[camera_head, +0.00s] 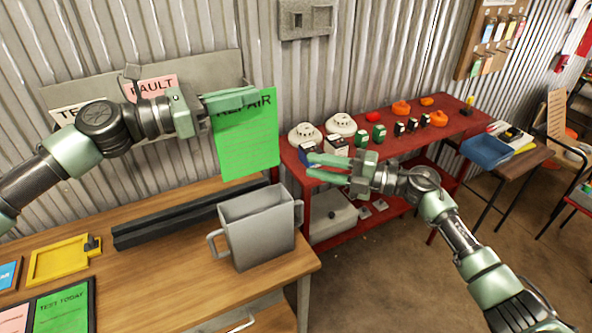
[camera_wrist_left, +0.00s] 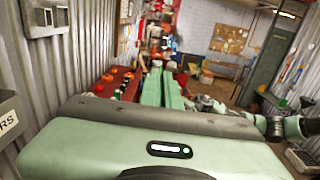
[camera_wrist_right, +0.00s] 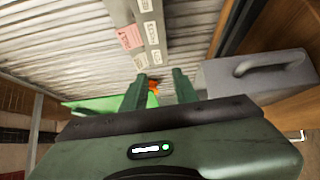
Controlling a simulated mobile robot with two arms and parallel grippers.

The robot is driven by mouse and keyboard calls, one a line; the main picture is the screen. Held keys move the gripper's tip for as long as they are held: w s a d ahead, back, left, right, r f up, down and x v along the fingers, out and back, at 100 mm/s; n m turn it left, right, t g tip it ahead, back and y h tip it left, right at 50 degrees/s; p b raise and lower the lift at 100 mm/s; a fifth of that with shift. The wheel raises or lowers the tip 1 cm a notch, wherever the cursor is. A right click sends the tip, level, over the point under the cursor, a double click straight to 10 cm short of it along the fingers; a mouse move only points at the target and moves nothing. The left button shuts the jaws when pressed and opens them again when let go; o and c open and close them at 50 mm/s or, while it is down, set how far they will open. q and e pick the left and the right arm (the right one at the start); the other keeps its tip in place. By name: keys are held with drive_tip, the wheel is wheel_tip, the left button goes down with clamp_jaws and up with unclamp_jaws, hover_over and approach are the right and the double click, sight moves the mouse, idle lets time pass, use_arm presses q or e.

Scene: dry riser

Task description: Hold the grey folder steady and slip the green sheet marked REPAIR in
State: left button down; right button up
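The green sheet marked REPAIR (camera_head: 246,142) hangs upright in the air, its top edge at my left gripper (camera_head: 232,98), which is shut on it. The grey folder (camera_head: 262,240), an open-topped holder with side handles, stands on the wooden bench below the sheet. The sheet is above and apart from it. In the right wrist view the folder (camera_wrist_right: 258,78) is at the right and part of the green sheet (camera_wrist_right: 85,104) at the left. My right gripper (camera_head: 312,168) is open and empty, right of the folder and touching nothing I can see. The left wrist view shows the left fingers (camera_wrist_left: 162,88) close together.
A grey wall rack (camera_head: 205,72) holds a pink FAULT sheet (camera_head: 152,87) and a white sheet. A dark bar (camera_head: 165,228) lies behind the folder. A yellow frame (camera_head: 60,262) is at the left. A red bench (camera_head: 385,135) with detectors stands behind my right gripper.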

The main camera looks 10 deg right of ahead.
sight(287, 194)
drive_tip(key=s+a+n+g+h, duration=0.6)
drive_tip(key=a+n+h, duration=0.3)
drive_tip(key=w+f+h, duration=0.1)
drive_tip(key=w+f, duration=0.1)
drive_tip(key=w+d+f+t+h, duration=0.1)
drive_tip(key=w+f+h, duration=0.1)
drive_tip(key=f, duration=0.1)
drive_tip(key=w+f+h, duration=0.2)
drive_tip(key=f, duration=0.1)
drive_tip(key=shift+w+d+f+t, duration=0.2)
drive_tip(key=shift+w+t, duration=0.05)
drive_tip(key=shift+t, duration=0.15)
clamp_jaws()
idle(1.0)
